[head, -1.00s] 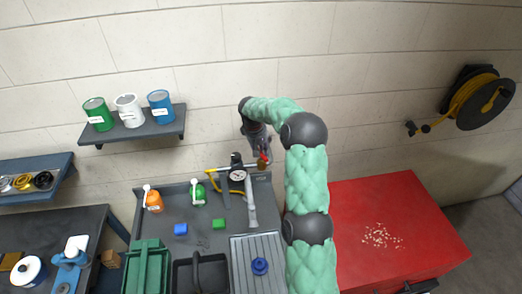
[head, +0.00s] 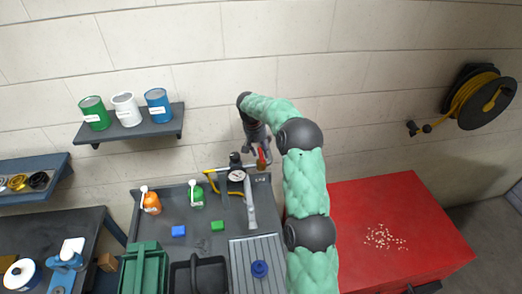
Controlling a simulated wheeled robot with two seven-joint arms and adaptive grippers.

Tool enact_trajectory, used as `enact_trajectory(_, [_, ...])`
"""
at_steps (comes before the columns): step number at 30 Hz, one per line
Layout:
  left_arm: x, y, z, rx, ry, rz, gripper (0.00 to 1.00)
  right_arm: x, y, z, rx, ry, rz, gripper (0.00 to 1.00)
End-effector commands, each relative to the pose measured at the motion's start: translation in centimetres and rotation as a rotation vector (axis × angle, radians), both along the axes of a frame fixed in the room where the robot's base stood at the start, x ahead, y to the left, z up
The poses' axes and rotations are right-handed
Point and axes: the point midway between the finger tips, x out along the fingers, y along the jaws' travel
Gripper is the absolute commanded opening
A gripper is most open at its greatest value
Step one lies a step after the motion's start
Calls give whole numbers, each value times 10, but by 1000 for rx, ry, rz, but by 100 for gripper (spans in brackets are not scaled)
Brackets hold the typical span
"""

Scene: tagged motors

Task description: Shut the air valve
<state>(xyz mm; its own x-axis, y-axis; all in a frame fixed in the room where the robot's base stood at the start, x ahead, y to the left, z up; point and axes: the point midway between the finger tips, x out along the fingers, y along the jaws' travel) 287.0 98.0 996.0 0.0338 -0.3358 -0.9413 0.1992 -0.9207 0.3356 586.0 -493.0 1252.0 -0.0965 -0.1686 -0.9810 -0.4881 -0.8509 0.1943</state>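The air valve with its small red handle (head: 261,156) is at the back of the grey bench, by the wall. A round white gauge (head: 237,176) and a yellow pipe sit to its left. My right arm, in a green padded cover, reaches up and over from the lower right. My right gripper (head: 260,150) points down at the valve and its fingers are at or close beside the red handle. The fingers are small and partly overlap the handle, so I cannot tell whether they touch or grip it. My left gripper is not in view.
The grey bench (head: 208,238) carries orange and green bottles, blue and green blocks, a green crate (head: 143,270) and a black tote. A shelf with three cans (head: 126,132) hangs left. A red cabinet (head: 420,225) stands right, and a yellow hose reel (head: 478,99) is on the wall.

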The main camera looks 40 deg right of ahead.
Motion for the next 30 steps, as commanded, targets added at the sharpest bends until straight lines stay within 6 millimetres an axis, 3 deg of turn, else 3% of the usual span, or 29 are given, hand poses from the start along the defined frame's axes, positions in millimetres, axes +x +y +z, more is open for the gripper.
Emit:
enact_trajectory(13, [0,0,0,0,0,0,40,1,1,8,-1,-1,2,51])
enact_trajectory(30, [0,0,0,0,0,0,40,11,18,104,-1,-2,1,51])
